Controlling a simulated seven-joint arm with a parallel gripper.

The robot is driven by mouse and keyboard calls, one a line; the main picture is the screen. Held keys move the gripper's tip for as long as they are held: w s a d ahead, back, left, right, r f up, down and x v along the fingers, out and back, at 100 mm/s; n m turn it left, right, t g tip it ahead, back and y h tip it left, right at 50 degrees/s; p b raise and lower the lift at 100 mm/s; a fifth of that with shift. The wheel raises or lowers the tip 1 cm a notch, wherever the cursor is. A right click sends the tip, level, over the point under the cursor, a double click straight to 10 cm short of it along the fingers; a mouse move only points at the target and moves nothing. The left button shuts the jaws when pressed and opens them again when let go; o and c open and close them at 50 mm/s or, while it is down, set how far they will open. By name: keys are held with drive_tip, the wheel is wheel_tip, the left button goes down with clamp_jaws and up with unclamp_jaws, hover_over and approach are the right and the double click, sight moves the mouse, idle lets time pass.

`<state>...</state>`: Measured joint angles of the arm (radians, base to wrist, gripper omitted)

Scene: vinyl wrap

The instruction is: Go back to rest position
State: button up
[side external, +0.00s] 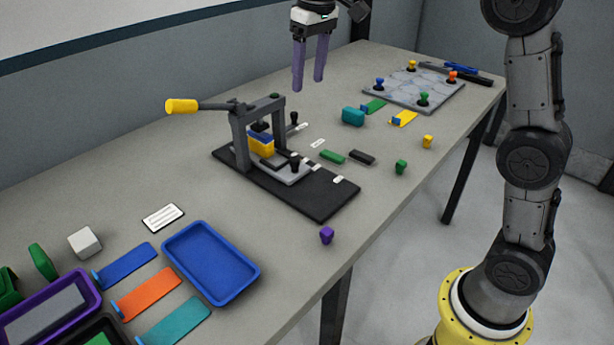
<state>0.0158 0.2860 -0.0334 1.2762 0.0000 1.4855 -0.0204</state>
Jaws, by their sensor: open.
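My gripper (309,84) is in the air over the back part of the table, above and to the right of the press. Its two purple fingers point down and stand apart, with nothing between them. The grey arm stands at the right on a yellow base. The press (262,130) has a dark frame, a black base and a yellow-ended lever (182,106) pointing left. A blue and yellow block (261,143) sits under the press frame.
A blue tray (212,262) and coloured strips lie at the front left, near a purple-rimmed bin (90,291). A grey board (414,90) with coloured knobs is at the far right. A teal block (353,116) and a purple knob (326,235) are on the table (285,292).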

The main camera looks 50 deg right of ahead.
drive_tip(key=s+r+t, duration=0.2)
drive_tip(key=s+t, duration=0.1)
drive_tip(key=s, duration=1.6)
drive_tip(key=s+f+t, duration=0.1)
drive_tip(key=s+f, duration=0.8)
drive_tip(key=f, duration=0.3)
drive_tip(key=shift+a, duration=0.35)
drive_tip(key=shift+c, duration=0.3)
